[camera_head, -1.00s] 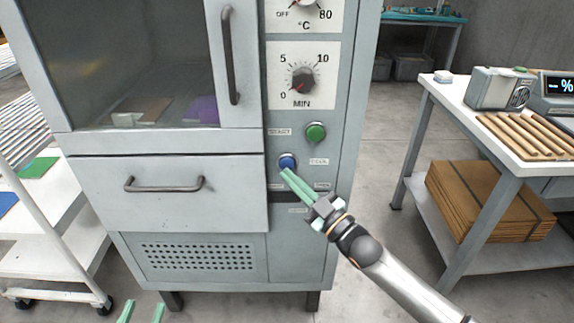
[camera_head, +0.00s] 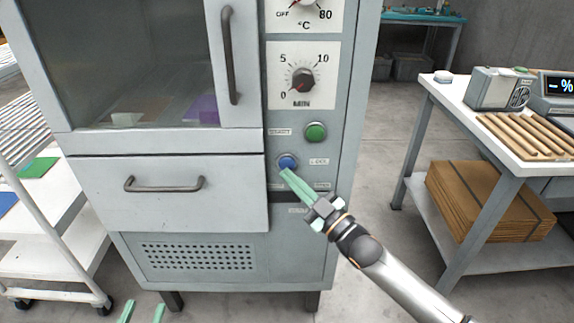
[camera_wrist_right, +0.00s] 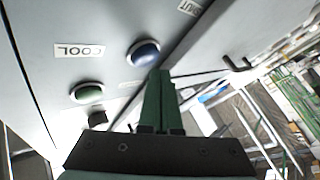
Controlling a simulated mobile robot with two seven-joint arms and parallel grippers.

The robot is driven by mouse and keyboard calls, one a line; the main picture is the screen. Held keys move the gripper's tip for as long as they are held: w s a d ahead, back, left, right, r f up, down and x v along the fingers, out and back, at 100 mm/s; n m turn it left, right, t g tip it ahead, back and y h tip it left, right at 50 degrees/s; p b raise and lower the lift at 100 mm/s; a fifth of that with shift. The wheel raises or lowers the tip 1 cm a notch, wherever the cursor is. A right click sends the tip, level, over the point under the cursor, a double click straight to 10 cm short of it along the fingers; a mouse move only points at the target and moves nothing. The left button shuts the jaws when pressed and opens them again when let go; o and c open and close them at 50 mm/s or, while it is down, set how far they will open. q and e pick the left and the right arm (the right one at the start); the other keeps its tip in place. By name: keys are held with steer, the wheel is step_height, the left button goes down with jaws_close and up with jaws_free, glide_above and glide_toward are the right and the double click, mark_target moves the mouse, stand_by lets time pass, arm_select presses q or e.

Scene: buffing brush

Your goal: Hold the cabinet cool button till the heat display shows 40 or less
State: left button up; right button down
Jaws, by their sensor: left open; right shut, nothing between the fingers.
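The grey cabinet (camera_head: 170,205) stands in the middle of the head view. Its blue button (camera_head: 287,161), beside the COOL label (camera_head: 319,161), sits below a green button (camera_head: 315,131). My right gripper (camera_head: 286,172) is shut and empty, its tips at the lower edge of the blue button. In the right wrist view, the blue button (camera_wrist_right: 143,53) is right at the shut fingertips (camera_wrist_right: 158,74); I cannot tell whether it is pressed in. My left gripper (camera_head: 142,310) is open and empty at the bottom edge. The heat display cannot be made out.
A timer dial (camera_head: 303,79) and a temperature dial, cut off at the top, are on the panel. A white cart (camera_head: 60,250) stands at the left. A table (camera_head: 440,95) with wooden rods (camera_head: 525,136) stands at the right. The floor between is clear.

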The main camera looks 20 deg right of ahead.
steer(key=shift+w, duration=0.1)
steer(key=shift+w+d, duration=0.1)
steer(key=shift+w, duration=0.2)
steer(key=shift+w+d+b, duration=0.2)
steer(key=shift+w+b, duration=0.1)
steer(key=shift+w, duration=0.2)
stand_by(7.1)
